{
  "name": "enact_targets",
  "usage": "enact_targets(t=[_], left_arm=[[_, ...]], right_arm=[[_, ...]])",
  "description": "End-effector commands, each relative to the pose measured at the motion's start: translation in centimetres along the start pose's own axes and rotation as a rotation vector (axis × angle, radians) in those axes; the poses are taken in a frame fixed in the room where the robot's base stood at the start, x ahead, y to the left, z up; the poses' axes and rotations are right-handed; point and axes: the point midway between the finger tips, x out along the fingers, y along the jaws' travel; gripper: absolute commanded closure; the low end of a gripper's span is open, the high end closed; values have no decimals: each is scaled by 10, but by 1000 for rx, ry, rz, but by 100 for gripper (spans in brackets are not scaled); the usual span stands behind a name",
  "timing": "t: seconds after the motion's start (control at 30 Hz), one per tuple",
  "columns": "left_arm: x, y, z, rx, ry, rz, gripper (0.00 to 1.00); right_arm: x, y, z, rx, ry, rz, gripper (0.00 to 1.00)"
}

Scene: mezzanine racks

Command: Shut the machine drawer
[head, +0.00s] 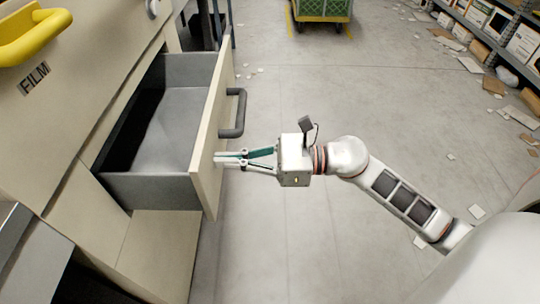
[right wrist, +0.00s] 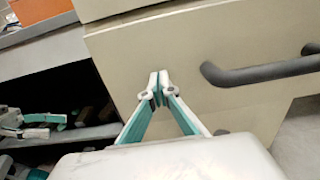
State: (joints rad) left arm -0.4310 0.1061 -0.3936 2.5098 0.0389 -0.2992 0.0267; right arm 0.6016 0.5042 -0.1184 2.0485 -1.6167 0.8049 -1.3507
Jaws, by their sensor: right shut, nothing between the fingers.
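The machine drawer (head: 209,139) stands pulled out of the beige machine in the head view, with its grey inside showing and looking empty. Its front panel carries a dark grey bar handle (head: 239,113), which also shows in the right wrist view (right wrist: 262,73). My right gripper (head: 218,160) is shut and empty. Its fingertips are at the outer face of the drawer front, on the near side of the handle; I cannot tell whether they touch it. In the right wrist view the closed fingertips (right wrist: 158,86) point at the beige panel.
The beige machine (head: 75,110) has a yellow handle (head: 38,38) and a FILM label above the drawer. A green crate cart (head: 321,12) stands at the back. Shelves with boxes (head: 521,45) line the right. The floor between is open, with scattered paper scraps.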

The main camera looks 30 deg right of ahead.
Motion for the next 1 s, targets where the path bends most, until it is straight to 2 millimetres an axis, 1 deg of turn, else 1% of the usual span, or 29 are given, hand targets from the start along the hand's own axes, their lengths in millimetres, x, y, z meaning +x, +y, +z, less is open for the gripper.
enact_targets(t=[0.03,0.2,0.4,0.5,0.6,0.7,0.83,1.0], left_arm=[[-3,-10,-6,65,-3,-12,47],[-5,-25,-16,180,-13,-40,47],[-7,-28,-6,194,-39,-46,47],[-7,-30,-4,198,-44,-47,47],[-7,-30,-3,200,-47,-49,47],[-8,-31,-2,201,-48,-49,47],[-8,-31,-2,202,-49,-50,47],[-8,-31,-2,202,-50,-50,47]], right_arm=[[19,-2,12,-13,-10,2,100],[74,-2,12,-12,-10,1,100],[130,-1,7,-5,-6,1,100],[150,0,5,-3,-4,0,100],[166,0,3,-1,-3,0,100],[177,0,2,-1,-2,0,100],[184,0,1,0,-1,0,100],[186,0,1,0,-1,-1,100]])
